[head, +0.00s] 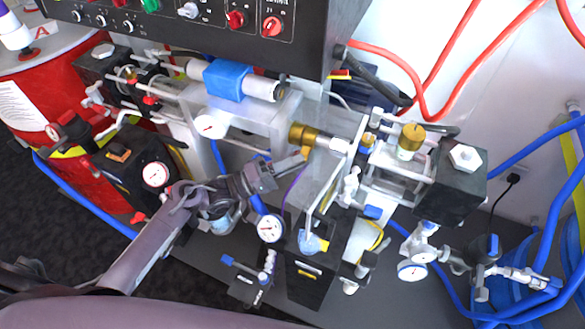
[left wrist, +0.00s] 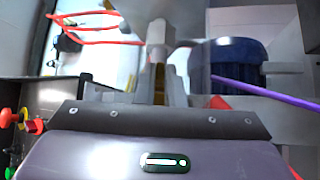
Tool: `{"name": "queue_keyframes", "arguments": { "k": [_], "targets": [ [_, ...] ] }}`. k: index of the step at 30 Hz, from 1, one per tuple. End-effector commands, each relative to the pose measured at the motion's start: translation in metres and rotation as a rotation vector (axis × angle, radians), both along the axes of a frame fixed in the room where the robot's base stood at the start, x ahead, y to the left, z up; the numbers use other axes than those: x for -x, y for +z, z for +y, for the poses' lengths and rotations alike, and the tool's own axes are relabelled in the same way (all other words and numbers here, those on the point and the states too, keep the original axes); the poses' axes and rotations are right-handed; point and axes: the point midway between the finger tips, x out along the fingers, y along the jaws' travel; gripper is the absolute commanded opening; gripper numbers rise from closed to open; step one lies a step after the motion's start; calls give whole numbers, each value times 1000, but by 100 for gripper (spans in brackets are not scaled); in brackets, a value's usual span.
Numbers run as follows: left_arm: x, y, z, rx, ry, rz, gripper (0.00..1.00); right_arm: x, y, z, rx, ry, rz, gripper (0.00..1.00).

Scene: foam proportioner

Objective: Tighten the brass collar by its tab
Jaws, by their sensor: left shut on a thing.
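The brass collar (head: 303,134) sits on a horizontal pipe fitting in the middle of the head view, with a pale hex nut to its right. Its small brass tab (head: 305,151) hangs down below it. My left gripper (head: 292,163) reaches up from the lower left and is shut on the tab. In the left wrist view, the fingers of my left gripper (left wrist: 168,84) are close together, with a strip of the brass tab (left wrist: 159,88) between them. The fingers hide most of the tab. My right gripper is in neither view.
A black control panel (head: 225,22) overhangs the pipework at the top. A pressure gauge (head: 270,228) and a black box (head: 315,262) stand below the gripper. A clear plate (head: 322,180) stands just right of it. Blue and red hoses run at the right.

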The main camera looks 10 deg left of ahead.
Motion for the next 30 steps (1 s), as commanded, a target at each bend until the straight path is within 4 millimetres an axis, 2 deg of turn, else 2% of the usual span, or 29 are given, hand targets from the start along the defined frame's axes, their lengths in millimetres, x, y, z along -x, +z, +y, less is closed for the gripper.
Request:
{"name": "queue_keyframes", "arguments": {
  "k": [1, 6, 21, 22, 27, 30],
  "targets": [
    [0, -8, 0, 3, -1, -15, 0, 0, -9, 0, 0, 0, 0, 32],
    [-1, -8, 0, 11, -1, -62, 0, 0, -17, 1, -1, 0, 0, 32],
    [-2, -8, 0, 14, -1, -81, 0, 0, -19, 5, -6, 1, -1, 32],
    [-2, -8, 0, 14, -1, -81, 10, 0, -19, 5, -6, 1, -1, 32],
    [-2, -8, 0, 14, -1, -82, 31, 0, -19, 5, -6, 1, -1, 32],
    [-2, -7, 0, 15, -1, -83, 31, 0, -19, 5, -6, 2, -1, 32]
  ]
}}
